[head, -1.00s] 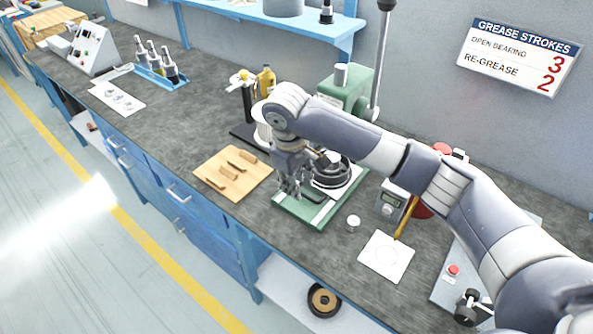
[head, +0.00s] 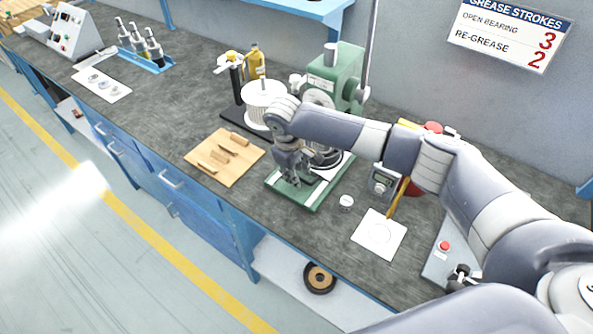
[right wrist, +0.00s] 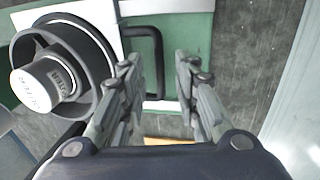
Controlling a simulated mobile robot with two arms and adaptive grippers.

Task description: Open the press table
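The press is a green machine (head: 345,70) on a green base (head: 292,200) with white strips. A black round part with a silver, lettered centre (right wrist: 50,85) sits on its table, and part of it shows behind my gripper in the head view. A black U-shaped handle (right wrist: 157,62) stands out from the table's edge in the right wrist view. My right gripper (head: 297,180) is over the base's front part. In the right wrist view its fingers (right wrist: 158,68) are apart, with the handle's bar showing between them; contact is not visible. My left gripper is not in view.
A wooden board (head: 225,158) with small tools lies left of the base. A white spool (head: 263,100) stands behind. The bench's front edge is close.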

